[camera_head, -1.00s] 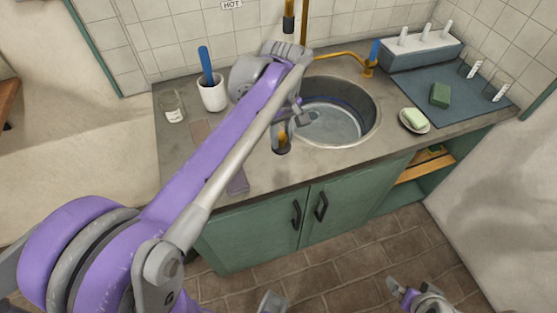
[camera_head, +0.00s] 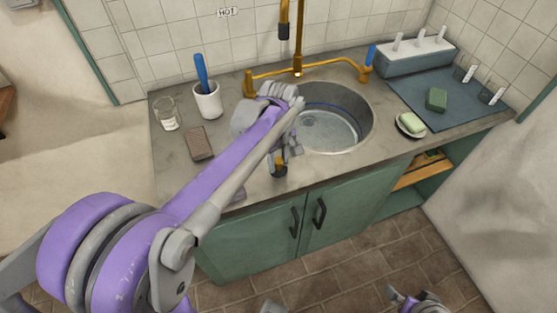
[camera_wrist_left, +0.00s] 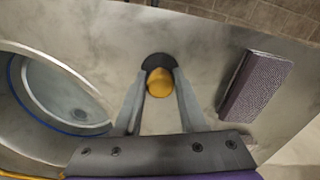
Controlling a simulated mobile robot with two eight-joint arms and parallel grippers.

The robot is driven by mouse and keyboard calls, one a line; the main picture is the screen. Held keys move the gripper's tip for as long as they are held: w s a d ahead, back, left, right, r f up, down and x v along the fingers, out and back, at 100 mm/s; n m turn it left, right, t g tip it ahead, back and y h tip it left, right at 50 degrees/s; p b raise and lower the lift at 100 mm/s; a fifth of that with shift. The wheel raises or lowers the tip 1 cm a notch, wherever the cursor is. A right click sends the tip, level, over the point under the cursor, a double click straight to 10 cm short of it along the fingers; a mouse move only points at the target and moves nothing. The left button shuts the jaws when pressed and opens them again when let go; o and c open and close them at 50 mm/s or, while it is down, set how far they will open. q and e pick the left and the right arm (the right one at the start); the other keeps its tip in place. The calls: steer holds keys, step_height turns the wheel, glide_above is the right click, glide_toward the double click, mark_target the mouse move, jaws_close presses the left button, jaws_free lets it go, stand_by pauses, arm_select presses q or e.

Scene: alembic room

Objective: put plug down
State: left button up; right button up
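The plug is a black disc with a yellow-gold knob; in the head view the plug (camera_head: 280,170) shows at the counter's front, left of the sink (camera_head: 345,133). In the left wrist view, the plug (camera_wrist_left: 160,83) sits between both fingers. My left gripper (camera_wrist_left: 161,76) is shut on the knob, its disc beyond the fingertips. The arm hides part of the gripper in the head view. I cannot tell whether the disc touches the counter (camera_head: 245,170). My right gripper (camera_head: 408,297) is low at the bottom edge, over the floor, its fingers unclear.
A brown pad (camera_head: 198,143), a glass jar (camera_head: 166,118) and a white cup (camera_head: 207,101) stand left of the sink. A purplish-brown block (camera_wrist_left: 255,85) lies beside the plug. The soap dish (camera_head: 410,126) and blue mat (camera_head: 455,115) are at the right. A brass faucet (camera_head: 298,65) rises behind.

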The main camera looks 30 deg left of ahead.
mark_target(278, 161)
arm_select(q)
steer(key=o, duration=0.4)
steer(key=shift+c, duration=0.2)
steer(key=shift+r, duration=0.35)
step_height(278, 161, up, 11)
steer(key=p, duration=0.1)
steer(key=s+d+f+m+t, duration=0.2)
steer(key=s+d+f+m, duration=0.1)
steer(key=s+f+m, duration=0.3)
steer(key=s+d+f+m+t, duration=0.3)
steer(key=s+f+m, duration=0.3)
steer(key=s, duration=0.4)
steer(key=shift+s+d+f+m, duration=0.25)
steer(key=shift+d+f+m, duration=0.15)
steer(key=shift+f, duration=0.4)
